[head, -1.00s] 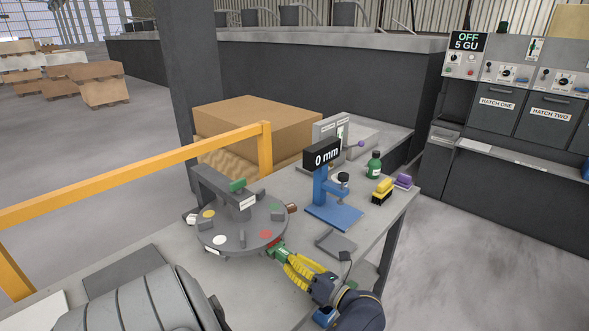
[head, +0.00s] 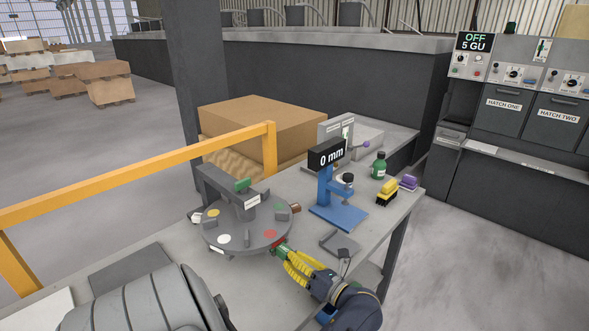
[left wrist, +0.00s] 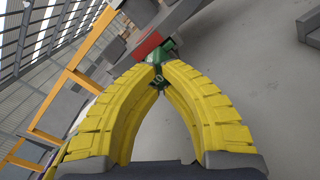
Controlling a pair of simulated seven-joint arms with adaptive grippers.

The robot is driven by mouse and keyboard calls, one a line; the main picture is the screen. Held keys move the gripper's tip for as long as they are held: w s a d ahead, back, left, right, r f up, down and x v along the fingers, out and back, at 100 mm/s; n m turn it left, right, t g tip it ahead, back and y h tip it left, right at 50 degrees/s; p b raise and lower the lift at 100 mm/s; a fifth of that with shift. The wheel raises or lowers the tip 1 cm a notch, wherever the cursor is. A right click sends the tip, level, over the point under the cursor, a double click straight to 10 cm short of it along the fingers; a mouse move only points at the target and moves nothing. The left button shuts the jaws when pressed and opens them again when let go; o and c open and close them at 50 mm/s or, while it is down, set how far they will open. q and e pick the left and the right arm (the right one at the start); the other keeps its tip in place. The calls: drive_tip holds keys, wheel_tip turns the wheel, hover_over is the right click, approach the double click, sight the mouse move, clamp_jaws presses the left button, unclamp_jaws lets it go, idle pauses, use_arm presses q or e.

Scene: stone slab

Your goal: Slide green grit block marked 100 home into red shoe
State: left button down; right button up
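The green grit block (head: 283,250) is between the yellow fingertips of my left gripper (head: 287,256), at the front right rim of the round grey turntable (head: 246,241). It also shows in the left wrist view (left wrist: 161,72), where the fingers (left wrist: 160,84) close on it. The red shoe (head: 277,243) is at the turntable rim, directly beyond the block; in the left wrist view the red shoe (left wrist: 148,45) meets the block's far end. I cannot tell how deep the block sits in it. The marking is not readable. My right gripper is not in view.
The turntable carries coloured discs and a grey overhead arm (head: 232,190) with a green piece on top. Right of it stand a blue gauge (head: 337,200) reading 0 mm, a green bottle (head: 378,166) and a yellow brush (head: 387,190). A yellow rail (head: 150,170) runs behind the bench.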

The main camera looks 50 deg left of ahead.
use_arm(q)
drive_tip(key=shift+w+d, duration=0.2)
drive_tip(key=shift+d, duration=1)
drive_tip(key=shift+d+r, duration=0.1)
drive_tip(key=shift+d, duration=0.15)
wheel_tip(320, 180, up, 10)
drive_tip(key=shift+a, duration=0.2)
drive_tip(key=shift+f, duration=0.25)
drive_tip(key=f, duration=1)
drive_tip(key=shift+d, duration=0.2)
drive_tip(key=shift+a+r, duration=0.15)
drive_tip(key=shift+a, duration=0.35)
drive_tip(key=shift+s+a, duration=0.2)
drive_tip(key=shift+a, duration=0.6)
